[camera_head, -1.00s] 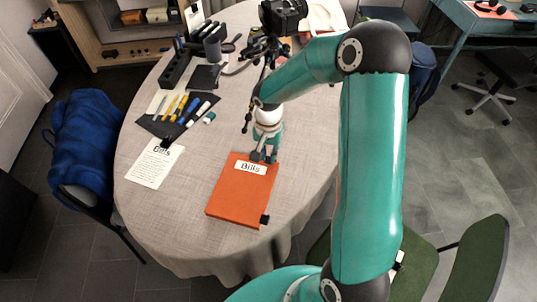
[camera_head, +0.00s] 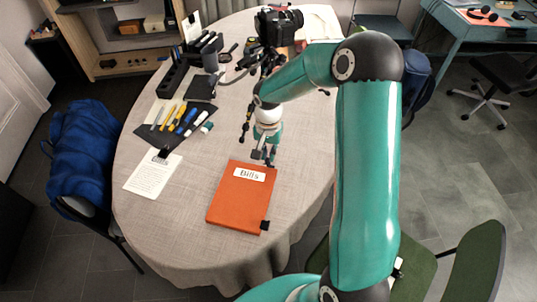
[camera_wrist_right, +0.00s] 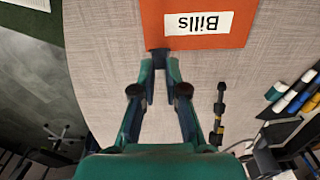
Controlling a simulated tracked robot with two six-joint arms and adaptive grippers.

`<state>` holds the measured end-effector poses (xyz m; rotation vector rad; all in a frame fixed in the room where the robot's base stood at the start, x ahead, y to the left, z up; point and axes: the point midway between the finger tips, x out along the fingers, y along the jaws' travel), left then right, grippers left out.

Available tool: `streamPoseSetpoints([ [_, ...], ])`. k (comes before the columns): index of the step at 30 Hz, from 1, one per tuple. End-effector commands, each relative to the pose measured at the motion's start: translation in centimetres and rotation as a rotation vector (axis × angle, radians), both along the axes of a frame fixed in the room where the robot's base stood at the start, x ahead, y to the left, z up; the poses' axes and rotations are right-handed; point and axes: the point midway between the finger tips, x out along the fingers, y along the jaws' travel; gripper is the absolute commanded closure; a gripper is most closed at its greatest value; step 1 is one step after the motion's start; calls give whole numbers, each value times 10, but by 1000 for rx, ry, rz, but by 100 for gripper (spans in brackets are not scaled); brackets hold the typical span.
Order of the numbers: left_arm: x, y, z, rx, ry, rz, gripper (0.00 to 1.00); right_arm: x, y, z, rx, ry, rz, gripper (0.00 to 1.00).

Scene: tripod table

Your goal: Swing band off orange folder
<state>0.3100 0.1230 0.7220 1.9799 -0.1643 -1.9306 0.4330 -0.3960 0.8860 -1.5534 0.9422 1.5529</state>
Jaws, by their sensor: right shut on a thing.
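The orange folder (camera_head: 238,203) labelled Bills lies flat near the table's front edge. It also shows at the top of the right wrist view (camera_wrist_right: 190,41). My right gripper (camera_head: 264,158) is at the folder's far edge, low over the table. In the wrist view its fingers (camera_wrist_right: 160,66) are shut on a small dark piece (camera_wrist_right: 160,54) at that edge, perhaps part of the band. I cannot make out a band across the cover. A black tab (camera_head: 265,225) shows at the folder's near right corner. My left gripper is not in view.
A printed sheet (camera_head: 150,177) with a black clip lies left of the folder. A dark mat (camera_head: 152,139) with pens and markers lies behind it. A camera on a tripod (camera_head: 279,25) stands behind my right gripper. Cloth around the folder is clear.

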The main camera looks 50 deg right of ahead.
Motion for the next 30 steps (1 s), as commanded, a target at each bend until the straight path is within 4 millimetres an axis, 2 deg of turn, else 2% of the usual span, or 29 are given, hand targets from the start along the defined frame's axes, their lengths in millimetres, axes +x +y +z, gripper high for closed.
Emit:
streamPoseSetpoints([
  [30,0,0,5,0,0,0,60,14,-27,6,0,0,0,100],
])
